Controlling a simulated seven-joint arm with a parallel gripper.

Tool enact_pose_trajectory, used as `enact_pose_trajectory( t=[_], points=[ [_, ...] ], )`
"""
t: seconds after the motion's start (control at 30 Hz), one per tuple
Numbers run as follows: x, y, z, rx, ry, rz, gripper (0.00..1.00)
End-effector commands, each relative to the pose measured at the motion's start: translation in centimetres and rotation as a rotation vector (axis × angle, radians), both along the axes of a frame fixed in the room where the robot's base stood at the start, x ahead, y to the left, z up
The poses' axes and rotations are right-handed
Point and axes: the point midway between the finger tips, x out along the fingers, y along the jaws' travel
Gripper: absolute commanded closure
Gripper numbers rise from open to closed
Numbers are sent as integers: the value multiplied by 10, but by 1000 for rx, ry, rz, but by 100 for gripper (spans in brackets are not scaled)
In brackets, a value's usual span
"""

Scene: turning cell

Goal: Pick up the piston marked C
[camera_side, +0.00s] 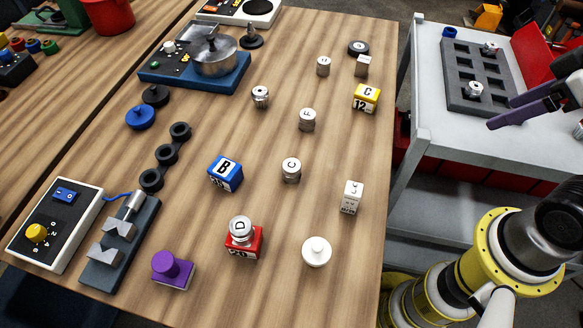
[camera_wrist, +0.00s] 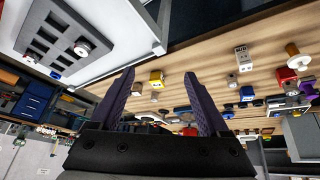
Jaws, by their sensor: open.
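The piston marked C (camera_side: 291,169) is a silver cylinder standing upright near the middle of the wooden table in the side view. My gripper (camera_side: 502,112), with purple fingers, is at the right of the side view, over the grey workbench and far from the piston. In the wrist view my gripper (camera_wrist: 160,75) has its two fingers wide apart with nothing held between them. I cannot tell for sure which small object in the wrist view is the piston marked C.
Near the piston are a piston marked F (camera_side: 307,119), a blue B box (camera_side: 226,173), a white box (camera_side: 351,198) and a white knob (camera_side: 316,251). A piston marked D (camera_side: 240,229) sits on a red box (camera_side: 244,247). A yellow C box (camera_side: 366,97) stands farther back.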

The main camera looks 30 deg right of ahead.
Motion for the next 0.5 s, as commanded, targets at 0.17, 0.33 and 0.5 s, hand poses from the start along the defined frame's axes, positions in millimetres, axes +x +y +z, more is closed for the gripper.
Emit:
enact_pose_trajectory(
  t=[0.17, 0.33, 0.5],
  points=[
    [37, 21, 36, -84, -49, 325, 20],
    [101, 69, 52, -132, -48, 734, 20],
    [160, 134, 36, -127, -37, 1080, 20]
  ],
)
